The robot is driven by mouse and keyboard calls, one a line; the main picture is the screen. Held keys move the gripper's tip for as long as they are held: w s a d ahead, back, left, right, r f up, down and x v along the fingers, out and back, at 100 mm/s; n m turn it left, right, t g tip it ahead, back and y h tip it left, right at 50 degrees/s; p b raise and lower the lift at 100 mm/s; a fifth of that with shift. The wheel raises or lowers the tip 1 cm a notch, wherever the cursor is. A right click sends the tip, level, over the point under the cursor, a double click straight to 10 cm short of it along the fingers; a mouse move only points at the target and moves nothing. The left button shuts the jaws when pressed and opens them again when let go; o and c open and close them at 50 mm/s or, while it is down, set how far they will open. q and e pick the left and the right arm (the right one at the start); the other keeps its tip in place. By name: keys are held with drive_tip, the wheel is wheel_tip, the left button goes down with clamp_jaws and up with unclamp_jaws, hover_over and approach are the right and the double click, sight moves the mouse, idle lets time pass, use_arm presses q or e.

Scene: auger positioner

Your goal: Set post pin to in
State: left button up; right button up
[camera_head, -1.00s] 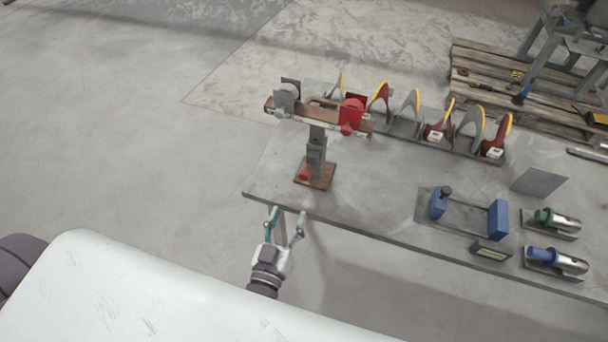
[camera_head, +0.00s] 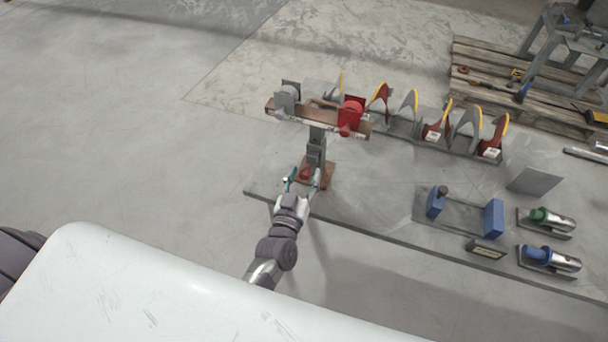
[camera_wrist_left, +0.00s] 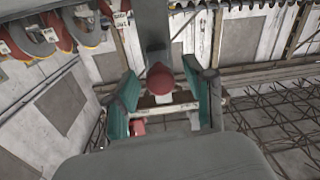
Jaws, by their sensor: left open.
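The positioner stands at the near left of the table, with a grey post (camera_head: 316,150) on a brown base plate (camera_head: 327,176) and a crossbar (camera_head: 322,119) on top. The post pin shows as a red knob (camera_head: 305,173) low on the post's near side. My left gripper (camera_head: 303,181) is open at the post, its teal fingers on either side of the red knob. In the left wrist view the red knob (camera_wrist_left: 160,79) sits between the open fingers, with no finger visibly closed on it. My right gripper is not in view.
A red block (camera_head: 350,115) and a grey clamp (camera_head: 287,98) sit on the crossbar. A rack of auger pieces (camera_head: 440,130) stands behind. A blue-ended fixture (camera_head: 465,215) and metal cylinders (camera_head: 550,259) lie to the right on the table (camera_head: 370,195).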

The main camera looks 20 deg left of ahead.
use_arm(q)
clamp_jaws()
drive_tip(key=shift+w, duration=0.1)
drive_tip(key=shift+w+r, duration=0.1)
drive_tip(key=shift+w, duration=0.85)
drive_tip(key=shift+c, duration=1.6)
unclamp_jaws()
drive_tip(key=o, duration=0.3)
drive_tip(key=shift+w, duration=0.1)
